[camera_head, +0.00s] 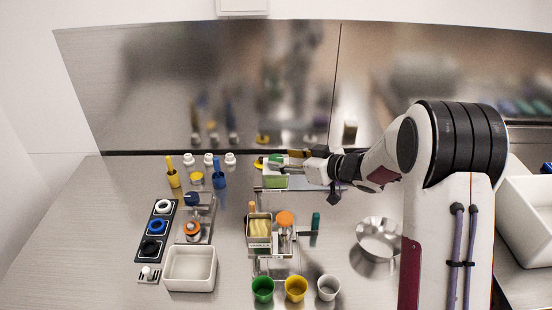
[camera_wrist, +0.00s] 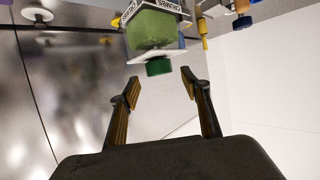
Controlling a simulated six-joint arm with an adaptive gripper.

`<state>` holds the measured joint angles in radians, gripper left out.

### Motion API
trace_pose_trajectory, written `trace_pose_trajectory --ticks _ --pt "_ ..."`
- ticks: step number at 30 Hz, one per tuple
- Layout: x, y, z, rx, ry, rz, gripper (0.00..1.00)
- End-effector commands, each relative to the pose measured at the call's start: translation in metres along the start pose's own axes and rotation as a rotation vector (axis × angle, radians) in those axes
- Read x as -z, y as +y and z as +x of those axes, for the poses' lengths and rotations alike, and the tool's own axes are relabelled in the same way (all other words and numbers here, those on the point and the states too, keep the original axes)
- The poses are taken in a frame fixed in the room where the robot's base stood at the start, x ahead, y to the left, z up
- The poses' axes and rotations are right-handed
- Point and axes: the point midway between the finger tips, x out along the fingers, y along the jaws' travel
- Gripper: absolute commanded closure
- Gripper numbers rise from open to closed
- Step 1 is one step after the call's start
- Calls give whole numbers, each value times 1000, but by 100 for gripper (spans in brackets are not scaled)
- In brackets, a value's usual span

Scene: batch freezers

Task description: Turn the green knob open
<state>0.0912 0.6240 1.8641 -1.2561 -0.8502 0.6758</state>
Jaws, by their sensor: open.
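The green knob (camera_wrist: 158,66) shows in the wrist view as a short, dark green cylinder beside a green-filled container marked CRUMBS (camera_wrist: 153,27). My gripper (camera_wrist: 160,87) is open, with its two fingertips on either side of the space in front of the knob. The knob appears just beyond the tips, with no clear contact. In the head view my gripper (camera_head: 277,162) reaches in from the right at the back of the counter, above the green container (camera_head: 275,182). Its fingers partly cover the green part there.
An orange knob (camera_head: 285,218) and a yellow-filled container (camera_head: 259,229) stand nearer the front. Green, yellow and white cups (camera_head: 328,288) line the front. A metal bowl (camera_head: 378,238) is at right, a white bin (camera_head: 190,268) at left. The steel back wall (camera_head: 220,85) is close behind my gripper.

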Motion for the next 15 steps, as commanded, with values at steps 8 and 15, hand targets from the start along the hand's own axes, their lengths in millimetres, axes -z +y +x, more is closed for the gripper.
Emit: trace_pose_trajectory --ticks 8,15 --pt "0 -1 32 2 0 -1 53" --pt "0 0 44 -1 0 0 53"
